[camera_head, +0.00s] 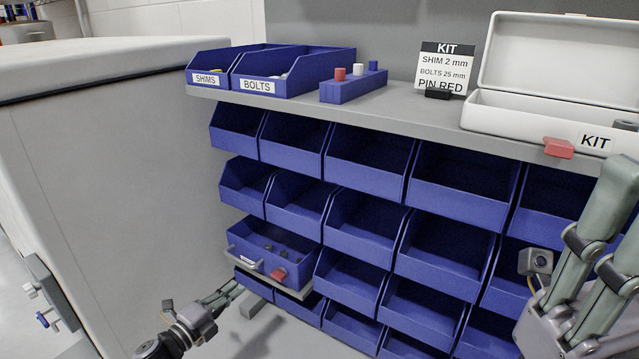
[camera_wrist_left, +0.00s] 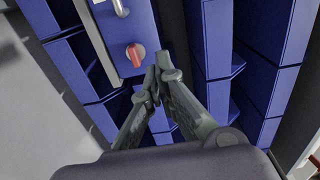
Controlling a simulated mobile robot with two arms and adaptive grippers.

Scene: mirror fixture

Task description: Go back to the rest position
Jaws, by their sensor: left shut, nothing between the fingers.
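My left gripper (camera_head: 238,287) is low at the left, in front of the lower bins. Its fingers are shut and empty. In the left wrist view, the closed fingertips (camera_wrist_left: 163,70) lie near a red knob (camera_wrist_left: 135,53) on a blue drawer front, with no clear contact. My right gripper (camera_head: 622,205) is at the right edge, partly cut off, in front of the right bins and below the kit box. No rest position is marked in view.
A blue drawer (camera_head: 270,250) with a red tab sticks out of the bin rack. The shelf (camera_head: 400,108) above holds a shims bin (camera_head: 208,76), a bolts bin (camera_head: 257,86), a pin block (camera_head: 353,87), a kit card (camera_head: 443,68) and an open kit box (camera_head: 530,112). A grey cabinet (camera_head: 110,170) stands left.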

